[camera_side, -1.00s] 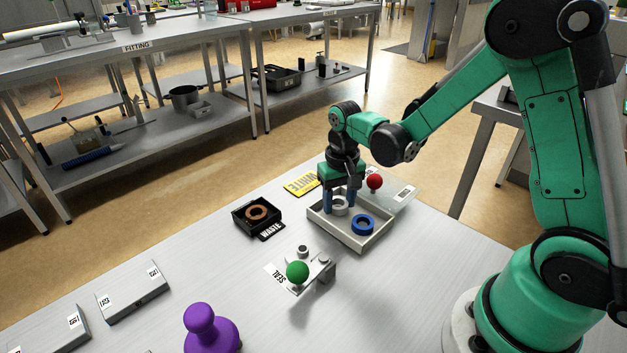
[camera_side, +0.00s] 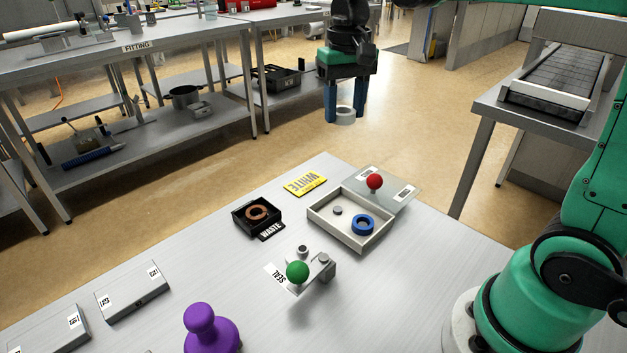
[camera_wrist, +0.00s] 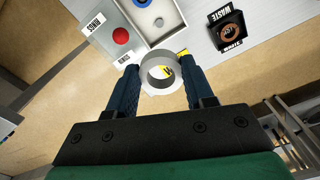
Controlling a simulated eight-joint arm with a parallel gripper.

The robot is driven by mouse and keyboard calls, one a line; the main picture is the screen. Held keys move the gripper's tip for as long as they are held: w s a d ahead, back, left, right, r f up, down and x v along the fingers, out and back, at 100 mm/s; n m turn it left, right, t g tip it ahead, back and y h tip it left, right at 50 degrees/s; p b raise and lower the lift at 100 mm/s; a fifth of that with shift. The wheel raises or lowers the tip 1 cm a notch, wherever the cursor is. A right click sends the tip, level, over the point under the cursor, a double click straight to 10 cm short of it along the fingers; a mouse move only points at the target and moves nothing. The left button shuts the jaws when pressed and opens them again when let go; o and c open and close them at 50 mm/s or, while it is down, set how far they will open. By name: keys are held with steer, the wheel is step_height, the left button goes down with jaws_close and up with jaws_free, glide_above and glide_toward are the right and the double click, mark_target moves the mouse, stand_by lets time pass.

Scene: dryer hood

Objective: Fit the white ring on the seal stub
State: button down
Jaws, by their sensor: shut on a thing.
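My gripper (camera_side: 345,108) is high above the table with its blue fingers shut on the white ring (camera_side: 345,117). In the wrist view the ring (camera_wrist: 160,70) sits between the two fingertips, its hole open to view. The seal stub (camera_side: 302,250) is a short grey post beside the "SEAL" label, near a green ball knob (camera_side: 297,271) on a small metal bracket. The stub carries no ring. My gripper is well above and behind it in the side view.
A black waste box (camera_side: 257,216) holds a copper ring. A purple knobbed object (camera_side: 208,330) stands in front.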

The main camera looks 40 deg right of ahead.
steer(key=a+f, duration=0.7)
glide_above(304, 251)
steer(key=f, duration=0.5)
steer(key=shift+w+d+f, duration=0.1)
steer(key=shift+w, duration=0.1)
steer(key=shift+s+f, duration=0.1)
steer(key=shift+f, duration=1.9)
steer(key=shift+f, duration=1.05)
jaws_free()
stand_by(0.4)
